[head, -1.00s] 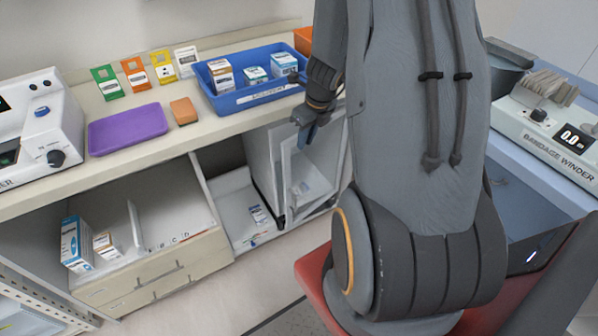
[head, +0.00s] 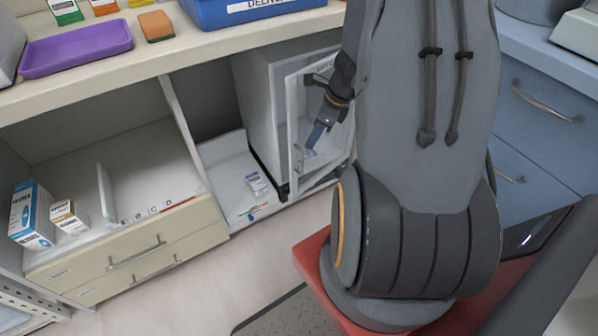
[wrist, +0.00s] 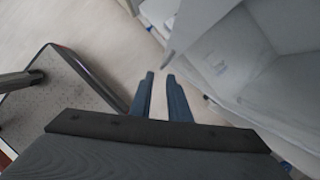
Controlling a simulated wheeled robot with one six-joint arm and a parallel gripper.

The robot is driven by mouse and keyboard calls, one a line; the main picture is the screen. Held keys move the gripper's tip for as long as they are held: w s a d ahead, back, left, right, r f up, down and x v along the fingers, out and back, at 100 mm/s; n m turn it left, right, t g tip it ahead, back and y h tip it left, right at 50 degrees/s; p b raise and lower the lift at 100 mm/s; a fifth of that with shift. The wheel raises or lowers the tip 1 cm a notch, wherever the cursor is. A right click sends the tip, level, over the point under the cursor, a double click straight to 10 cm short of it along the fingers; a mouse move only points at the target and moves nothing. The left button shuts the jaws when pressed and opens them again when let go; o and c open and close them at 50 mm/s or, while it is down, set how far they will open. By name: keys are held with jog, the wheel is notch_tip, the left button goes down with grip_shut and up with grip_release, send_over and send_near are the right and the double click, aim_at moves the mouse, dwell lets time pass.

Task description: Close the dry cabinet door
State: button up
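The dry cabinet (head: 258,98) is a pale grey box under the counter. Its framed, see-through door (head: 292,118) stands open at its front, partly hidden by my arm. In the wrist view, the cabinet interior (wrist: 245,58) shows at the right, with a small labelled item inside, and a pale door panel (wrist: 195,25) rises in front of it. My gripper (head: 313,142) overlaps the door in the head view. In the wrist view, my gripper (wrist: 160,77) has two blue fingers slightly apart, with nothing between them, left of the panel. Contact with the door cannot be told.
The counter (head: 150,65) runs above, holding a purple tray (head: 78,48) and a blue bin (head: 225,12). Drawers (head: 140,255) and an open shelf with boxes stand left of the cabinet. Blue drawers (head: 530,115) stand at the right.

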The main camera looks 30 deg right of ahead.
jog(key=n+b, duration=0.1)
jog(key=b, duration=0.3)
send_near(302, 172)
jog(key=w+f+b, duration=0.1)
jog(key=w+a+f+b, duration=0.1)
jog(key=f, duration=0.1)
jog(key=w+a+f, duration=0.1)
jog(key=f, duration=0.1)
jog(key=shift+f+b, duration=0.1)
jog(key=shift+b, duration=0.3)
grip_shut()
dwell(1.0)
